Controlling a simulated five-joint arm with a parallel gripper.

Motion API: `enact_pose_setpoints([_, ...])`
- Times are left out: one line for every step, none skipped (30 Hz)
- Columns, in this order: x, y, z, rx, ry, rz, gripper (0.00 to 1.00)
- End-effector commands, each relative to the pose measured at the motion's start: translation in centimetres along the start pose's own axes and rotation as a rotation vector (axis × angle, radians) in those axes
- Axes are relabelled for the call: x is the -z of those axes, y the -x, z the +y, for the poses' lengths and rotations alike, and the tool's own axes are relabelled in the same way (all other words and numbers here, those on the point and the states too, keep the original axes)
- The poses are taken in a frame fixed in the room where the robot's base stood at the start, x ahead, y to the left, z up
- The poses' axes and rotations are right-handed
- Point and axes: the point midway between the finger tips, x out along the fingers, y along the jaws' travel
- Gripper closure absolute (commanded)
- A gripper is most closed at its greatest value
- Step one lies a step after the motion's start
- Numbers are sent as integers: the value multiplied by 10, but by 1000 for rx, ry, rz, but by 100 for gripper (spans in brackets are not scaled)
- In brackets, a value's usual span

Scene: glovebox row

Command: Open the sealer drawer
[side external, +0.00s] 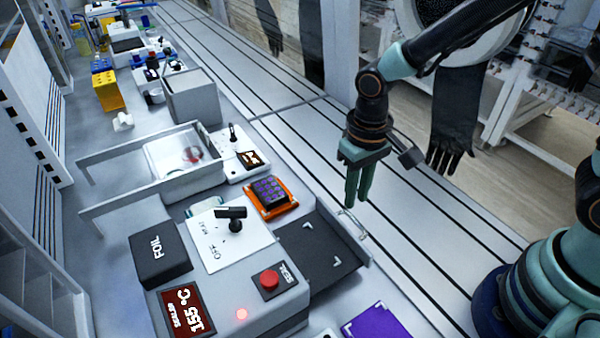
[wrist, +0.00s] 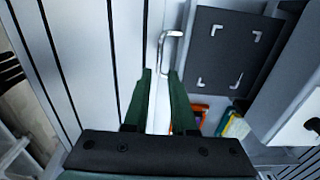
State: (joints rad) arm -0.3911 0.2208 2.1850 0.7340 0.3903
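The sealer (side external: 230,290) is a grey box with a red SEAL button and a display reading 155 °C. Its drawer (side external: 315,255) stands out from the box, showing a dark tray floor with pale corner marks; the tray also shows in the wrist view (wrist: 224,55). A metal bar handle (side external: 352,226) is on the drawer's front panel and shows ahead of my fingertips in the wrist view (wrist: 164,42). My gripper (side external: 355,204) points down by the far end of the handle. Its fingers (wrist: 163,74) are apart with nothing gripped between them. I cannot tell whether they touch the handle.
An orange holder (side external: 267,205) with a dark block stands beside the drawer. A purple mat (side external: 378,323) lies in front. The slotted bench right of the drawer is clear.

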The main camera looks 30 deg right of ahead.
Motion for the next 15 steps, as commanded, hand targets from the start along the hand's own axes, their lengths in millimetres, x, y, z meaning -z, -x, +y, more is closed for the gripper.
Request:
enact_pose_setpoints([2, 13, -1, 3, 0, 8, 75])
enact_pose_setpoints([2, 19, -1, 3, 0, 8, 75])
enact_pose_setpoints([2, 28, -1, 3, 0, 8, 75])
enact_pose_setpoints([1, 33, -1, 3, 0, 7, 75])
enact_pose_setpoints([1, 39, -1, 3, 1, 6, 75])
enact_pose_setpoints([1, 46, -1, 3, 1, 7, 75])
enact_pose_setpoints([1, 50, 0, 2, 1, 5, 75])
enact_pose_setpoints([1, 54, 0, 2, 1, 6, 75])
enact_pose_setpoints([1, 60, 0, 2, 1, 5, 75])
enact_pose_setpoints([1, 62, 0, 2, 1, 4, 75])
enact_pose_setpoints([1, 65, 0, 1, 1, 3, 75])
enact_pose_setpoints([1, 68, 0, 1, 1, 3, 75])
enact_pose_setpoints([1, 70, 0, 1, 1, 3, 75])
enact_pose_setpoints([1, 72, 0, 1, 1, 2, 75])
enact_pose_setpoints([0, 73, 0, 1, 1, 2, 75])
